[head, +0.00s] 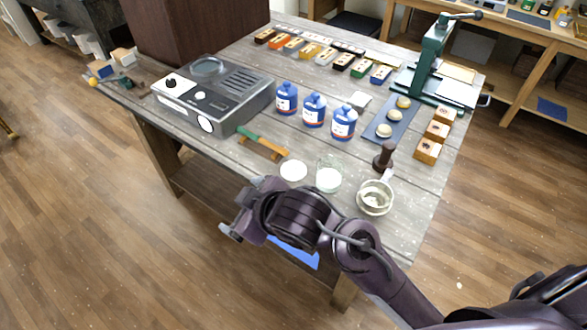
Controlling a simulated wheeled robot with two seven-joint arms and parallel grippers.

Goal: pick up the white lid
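The white lid (293,170) is a flat round disc. It lies on the worktable near its front edge. Just right of it stands a clear glass jar (328,176) with white contents. My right gripper (231,232) is at the end of the dark arm that comes in from the lower right. It is in front of the table's front edge, left of and nearer than the lid, and not touching it. Its fingers are small and partly hidden, so I cannot tell whether they are open. My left gripper is not in view.
A green-and-wood tool (262,143) lies behind the lid, with several blue bottles (314,110) farther back. A grey machine (215,93) stands left. The table's front right is clear.

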